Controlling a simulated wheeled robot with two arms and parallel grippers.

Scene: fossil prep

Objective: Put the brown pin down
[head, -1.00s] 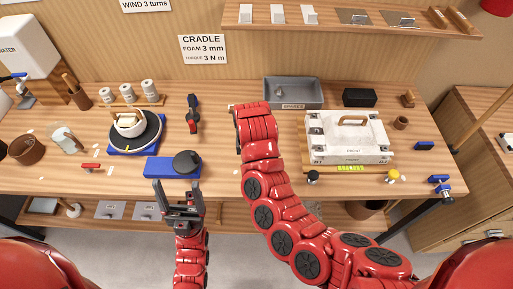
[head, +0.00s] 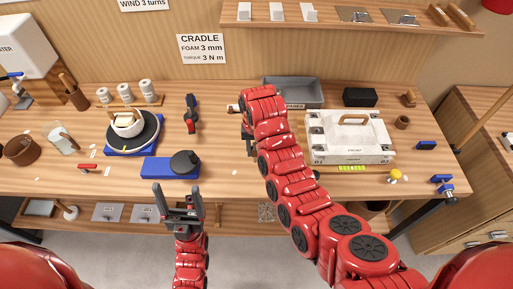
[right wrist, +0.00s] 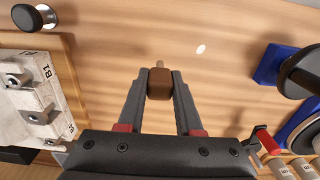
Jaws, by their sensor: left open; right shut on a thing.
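The brown pin (right wrist: 159,88) is held between the fingertips of my right gripper (right wrist: 160,76) in the right wrist view, its thin lighter tip pointing away from the palm. The wooden bench (right wrist: 215,75) lies beyond it; I cannot tell how far the pin is above the wood. In the head view the right arm hides the pin and most of that gripper, left of the grey spares tray (head: 312,94). My left gripper (head: 182,190) is open and empty at the bench's front edge.
The white case (head: 350,140) stands right of my right arm, with a yellow strip before it. A blue block with a black disc (head: 184,163) and a red-black clamp tool (head: 191,115) are to the left. Bare wood lies between them and the right arm.

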